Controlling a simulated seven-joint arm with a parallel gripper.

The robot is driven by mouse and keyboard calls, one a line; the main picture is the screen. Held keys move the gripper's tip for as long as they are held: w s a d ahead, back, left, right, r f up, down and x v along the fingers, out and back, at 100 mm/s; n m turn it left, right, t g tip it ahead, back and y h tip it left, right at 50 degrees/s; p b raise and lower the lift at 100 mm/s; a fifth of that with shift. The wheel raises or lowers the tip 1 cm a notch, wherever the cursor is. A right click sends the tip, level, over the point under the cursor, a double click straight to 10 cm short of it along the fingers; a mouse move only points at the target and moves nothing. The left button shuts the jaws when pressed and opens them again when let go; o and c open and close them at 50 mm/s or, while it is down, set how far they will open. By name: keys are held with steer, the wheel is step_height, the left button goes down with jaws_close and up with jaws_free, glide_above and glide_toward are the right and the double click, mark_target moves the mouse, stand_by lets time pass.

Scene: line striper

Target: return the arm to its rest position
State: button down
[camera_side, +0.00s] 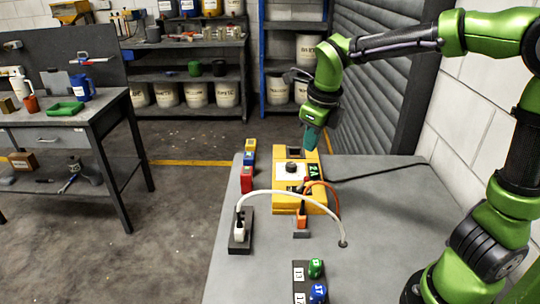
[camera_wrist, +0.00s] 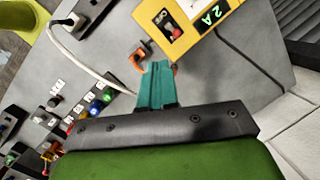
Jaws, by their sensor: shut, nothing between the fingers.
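My gripper (camera_side: 311,138) is in the upper middle of the side view, pointing down above the back right part of the yellow machine (camera_side: 313,203). Its teal fingers (camera_wrist: 156,84) show in the wrist view, close together with nothing between them. The machine is marked 2A and also shows at the top of the wrist view (camera_wrist: 205,25). My green arm reaches in from the right of the side view. In the side view, the fingertips appear near the machine's far edge; I cannot tell the exact gap.
The grey table (camera_side: 390,240) holds a white plug in a black socket strip (camera_side: 240,232), a white cable (camera_side: 290,194), an orange plug (camera_side: 301,220), coloured blocks (camera_side: 247,178), and green (camera_side: 316,268) and blue (camera_side: 318,292) knobs. The table's right side is mostly clear. A wall and shutter stand behind.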

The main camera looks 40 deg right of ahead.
steer(key=s+a+f+n+y, duration=0.25)
steer(key=s+a+n, duration=0.35)
steer(key=n, duration=1.2)
steer(key=s+d+r+n+t, duration=0.1)
steer(key=s+r+n+t, duration=0.3)
steer(key=s+n, duration=0.4)
steer(key=shift+s+d+r+n+t, duration=0.25)
steer(key=shift+d+r+n, duration=0.2)
steer(key=shift+n, duration=1.15)
